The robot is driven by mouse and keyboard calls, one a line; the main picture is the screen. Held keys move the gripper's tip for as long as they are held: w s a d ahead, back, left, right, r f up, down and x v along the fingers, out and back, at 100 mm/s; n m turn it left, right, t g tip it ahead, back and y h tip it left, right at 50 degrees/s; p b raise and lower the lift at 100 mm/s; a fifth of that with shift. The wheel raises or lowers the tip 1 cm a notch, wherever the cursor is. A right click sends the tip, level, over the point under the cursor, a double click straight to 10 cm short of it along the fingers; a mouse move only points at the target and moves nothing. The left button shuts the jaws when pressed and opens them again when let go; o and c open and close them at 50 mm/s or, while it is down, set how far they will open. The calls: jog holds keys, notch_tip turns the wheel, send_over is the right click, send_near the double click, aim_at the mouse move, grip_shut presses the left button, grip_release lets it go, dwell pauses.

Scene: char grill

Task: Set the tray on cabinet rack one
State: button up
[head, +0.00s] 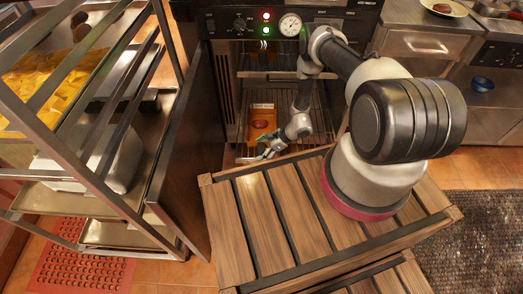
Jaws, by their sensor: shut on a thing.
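The open cabinet holds an upper wire rack (256,74) and a lower wire rack (321,119). An orange rectangular tray (262,113) with a small dark red item on it is inside the cabinet at the lower rack's level, toward the left. I cannot tell whether it rests on the rack bars. My gripper (266,151) is at the tray's near edge, just in front of the cabinet opening, and is shut on it. The fingertips are small and partly hidden, so the exact grip is unclear.
A dial gauge (290,24) and lights sit above the opening. A dark mat (475,235) lies at right.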

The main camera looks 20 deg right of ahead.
jog(key=o, duration=1.2)
jog(key=v, duration=1.2)
jog(key=shift+r, duration=0.1)
